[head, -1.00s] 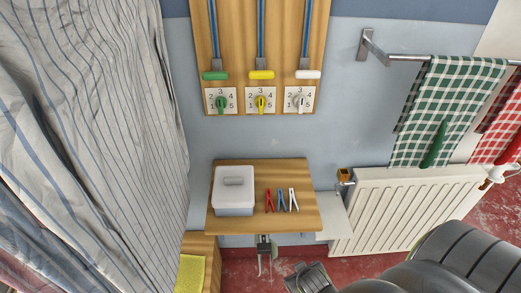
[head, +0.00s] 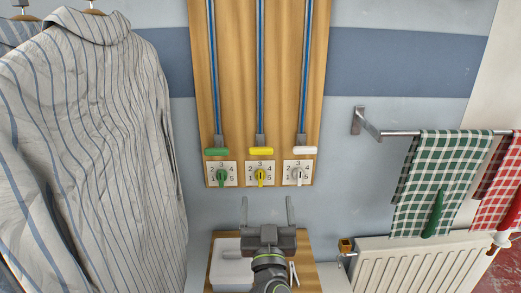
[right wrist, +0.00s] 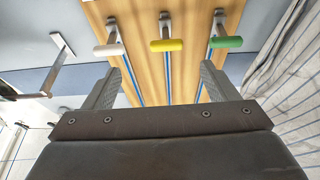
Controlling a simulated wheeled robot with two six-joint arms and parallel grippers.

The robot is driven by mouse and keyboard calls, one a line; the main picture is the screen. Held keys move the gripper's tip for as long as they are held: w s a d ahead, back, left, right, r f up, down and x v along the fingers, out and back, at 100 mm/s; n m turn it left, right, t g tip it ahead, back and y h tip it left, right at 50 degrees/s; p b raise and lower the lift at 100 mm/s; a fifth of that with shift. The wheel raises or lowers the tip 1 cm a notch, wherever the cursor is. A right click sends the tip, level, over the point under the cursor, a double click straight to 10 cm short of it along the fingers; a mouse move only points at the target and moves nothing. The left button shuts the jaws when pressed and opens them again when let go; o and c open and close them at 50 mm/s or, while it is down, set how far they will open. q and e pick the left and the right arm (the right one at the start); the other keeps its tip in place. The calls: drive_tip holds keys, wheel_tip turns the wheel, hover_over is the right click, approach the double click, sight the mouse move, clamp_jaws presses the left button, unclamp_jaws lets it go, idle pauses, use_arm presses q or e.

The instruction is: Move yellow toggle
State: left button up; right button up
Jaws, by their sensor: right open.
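On a wooden board, a yellow bar handle (head: 261,151) sits at the low end of the middle blue-lined slot, between a green handle (head: 216,152) and a white handle (head: 303,150). Below it is a yellow knob (head: 261,176) on a numbered dial plate. My right gripper (head: 267,208) is open and empty, fingers pointing up, below the yellow knob in the picture. In the right wrist view, the yellow handle (right wrist: 166,45) shows beyond and between the open fingers (right wrist: 160,75), not touching them. My left gripper is out of view.
A small wooden shelf (head: 305,262) with a pale box (head: 232,268) is partly hidden behind my right arm. Striped shirts (head: 95,140) hang at the left. A towel rail with checked cloths (head: 440,180) and a radiator (head: 410,262) are at the right.

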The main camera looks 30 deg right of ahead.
sight(261, 154)
drive_tip(key=shift+t, duration=0.5)
drive_tip(key=p+x, duration=0.2)
drive_tip(key=x, duration=0.3)
drive_tip(key=p+x, duration=0.3)
drive_tip(key=x, duration=0.3)
drive_tip(key=a+r+p+x, duration=0.1)
drive_tip(key=p+x, duration=0.1)
drive_tip(key=x, duration=0.3)
drive_tip(key=shift+w+d+p, duration=0.1)
drive_tip(key=shift+w+p, duration=0.15)
drive_tip(key=shift+p, duration=0.15)
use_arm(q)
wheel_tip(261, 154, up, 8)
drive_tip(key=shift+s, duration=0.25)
use_arm(e)
drive_tip(key=shift+w+d+r, duration=0.25)
drive_tip(key=shift+w+d, duration=0.15)
drive_tip(key=shift+w, duration=0.2)
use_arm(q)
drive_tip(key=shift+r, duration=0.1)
